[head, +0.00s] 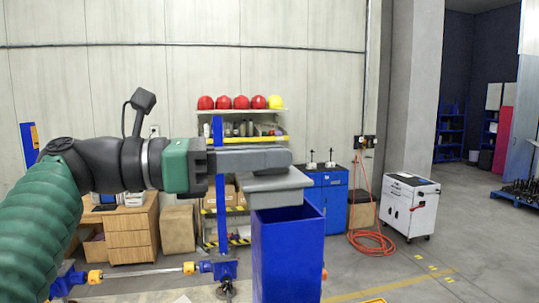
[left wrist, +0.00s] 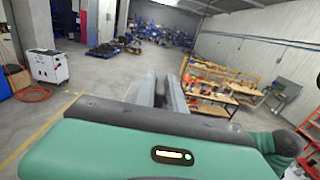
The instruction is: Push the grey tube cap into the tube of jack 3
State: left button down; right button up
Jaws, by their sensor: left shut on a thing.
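The grey tube cap (head: 278,189) has a wide flat top and a narrower lower part. It sits right at the open top of a blue square tube (head: 287,262), roughly upright; I cannot tell how deep its lower part is in the tube. My left gripper (head: 275,158) comes in level from the left and is shut on the cap's upper part, which its fingers hide. In the left wrist view the left gripper's fingers (left wrist: 170,92) point away from the camera, and the cap cannot be made out there. No number shows on the tube. My right gripper is not in view.
A blue jack post (head: 219,235) stands just left of the tube, with a long rod reaching left. Behind are a shelf with red helmets (head: 240,102), a blue cabinet (head: 330,195) and a white cart (head: 408,207). The floor to the right is open.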

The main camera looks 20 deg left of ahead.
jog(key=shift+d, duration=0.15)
pick_arm(q)
jog(key=shift+a, duration=0.65)
jog(key=shift+d, duration=1.7)
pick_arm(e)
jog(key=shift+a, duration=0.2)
pick_arm(q)
jog(key=shift+w+d, duration=0.1)
jog(key=shift+d, duration=0.05)
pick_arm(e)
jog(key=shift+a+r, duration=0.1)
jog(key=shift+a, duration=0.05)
pick_arm(q)
jog(key=shift+d+f, duration=0.1)
jog(key=shift+f, duration=0.2)
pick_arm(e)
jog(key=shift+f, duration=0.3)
pick_arm(q)
jog(key=shift+f+b, duration=0.35)
jog(key=shift+b, duration=0.1)
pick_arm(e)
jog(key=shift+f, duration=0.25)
pick_arm(q)
jog(key=shift+r, duration=0.1)
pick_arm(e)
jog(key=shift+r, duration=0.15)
